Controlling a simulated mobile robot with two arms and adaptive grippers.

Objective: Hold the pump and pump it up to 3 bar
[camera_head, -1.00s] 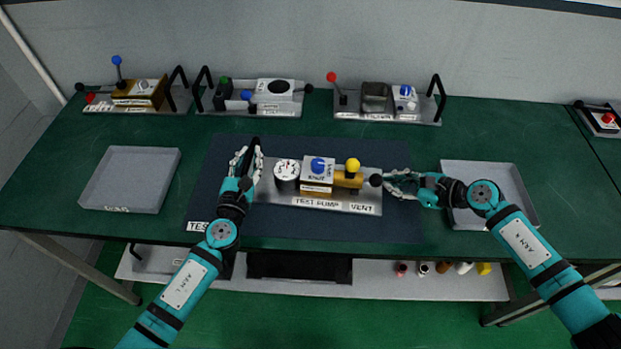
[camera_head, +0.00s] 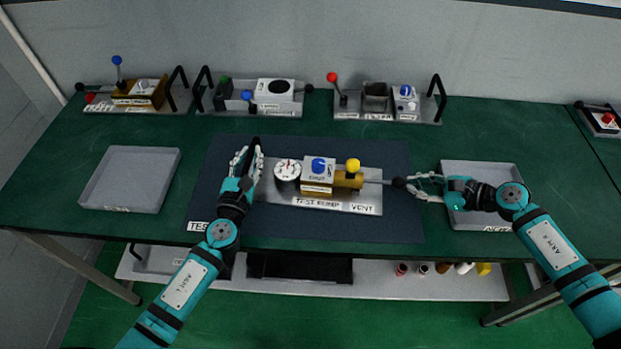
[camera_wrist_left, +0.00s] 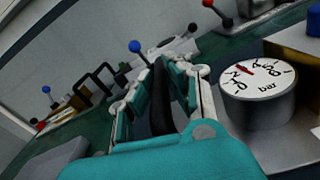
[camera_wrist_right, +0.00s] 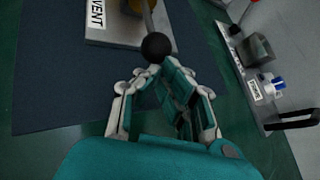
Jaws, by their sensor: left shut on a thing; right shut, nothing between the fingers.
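The test pump's base plate (camera_head: 280,196) lies on the dark mat, with a brass body (camera_head: 347,181), a blue knob and a yellow ball knob. A rod ends in a black ball (camera_head: 399,183) and extends out to the right. The round gauge (camera_head: 288,169) has a red needle, also in the left wrist view (camera_wrist_left: 258,78); I cannot read its exact value. My left gripper (camera_head: 252,160) is shut on the black handle (camera_wrist_left: 161,95) at the plate's left end. My right gripper (camera_head: 411,184) is shut and empty, its fingertips right at the ball (camera_wrist_right: 156,46); contact is unclear.
A grey tray (camera_head: 103,181) lies at the left and another (camera_head: 523,213) under my right forearm. Several devices with levers stand along the back, such as the one with a red lever (camera_head: 385,117). Green table is clear between them and the mat.

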